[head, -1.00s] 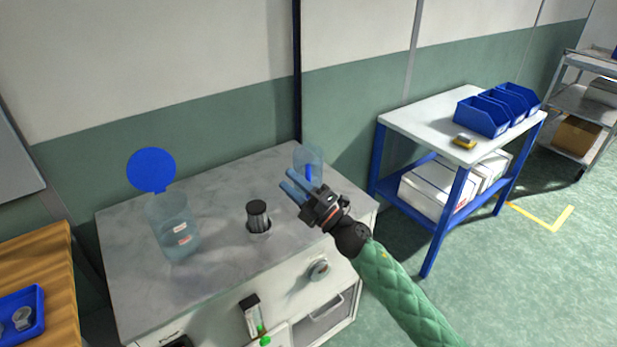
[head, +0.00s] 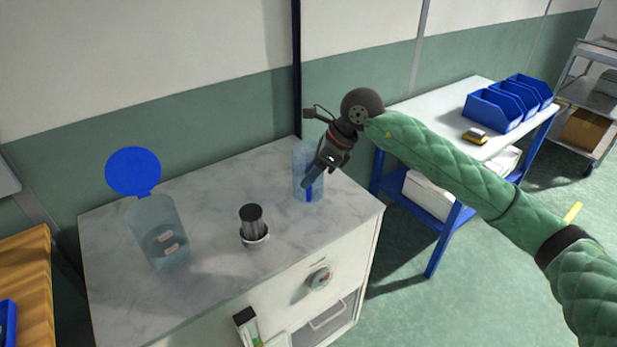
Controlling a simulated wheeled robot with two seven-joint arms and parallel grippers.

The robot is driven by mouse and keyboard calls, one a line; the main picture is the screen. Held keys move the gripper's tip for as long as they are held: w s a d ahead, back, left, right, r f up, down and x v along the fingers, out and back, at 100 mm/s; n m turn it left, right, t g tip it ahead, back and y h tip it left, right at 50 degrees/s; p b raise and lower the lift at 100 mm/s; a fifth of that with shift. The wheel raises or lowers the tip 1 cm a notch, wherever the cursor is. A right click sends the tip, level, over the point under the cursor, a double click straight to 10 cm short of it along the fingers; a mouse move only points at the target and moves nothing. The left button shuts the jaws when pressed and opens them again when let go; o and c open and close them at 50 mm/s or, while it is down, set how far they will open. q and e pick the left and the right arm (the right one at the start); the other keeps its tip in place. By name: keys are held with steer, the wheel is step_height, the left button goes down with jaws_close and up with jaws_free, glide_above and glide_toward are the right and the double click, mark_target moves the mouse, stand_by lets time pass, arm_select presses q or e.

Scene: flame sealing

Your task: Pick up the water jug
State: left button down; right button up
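A clear bluish jug (head: 299,183) stands upright on the marble top of the white cabinet (head: 200,275), near its back right corner. A darker blue strip shows low in it. My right gripper (head: 310,183) points steeply down at the jug from above right, its fingers overlapping the jug's right side. I cannot tell whether the fingers are inside, beside or around the jug wall, nor how far apart they are. My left gripper is not in view.
A clear container (head: 160,225) with a raised round blue lid (head: 134,172) stands left on the cabinet. A dark-capped cylinder (head: 252,222) sits in a cup between. A side table (head: 440,105) with blue bins (head: 495,110) is to the right. The front marble area is clear.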

steer(key=w+d+h, duration=0.2)
steer(key=w+d, duration=0.1)
steer(key=p+x, duration=0.3)
steer(key=x, duration=0.4)
steer(key=shift+t, duration=0.4)
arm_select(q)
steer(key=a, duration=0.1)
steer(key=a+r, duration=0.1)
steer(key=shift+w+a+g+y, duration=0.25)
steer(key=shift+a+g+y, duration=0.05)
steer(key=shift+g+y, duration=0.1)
arm_select(e)
steer(key=shift+a+r, duration=0.1)
jaws_close()
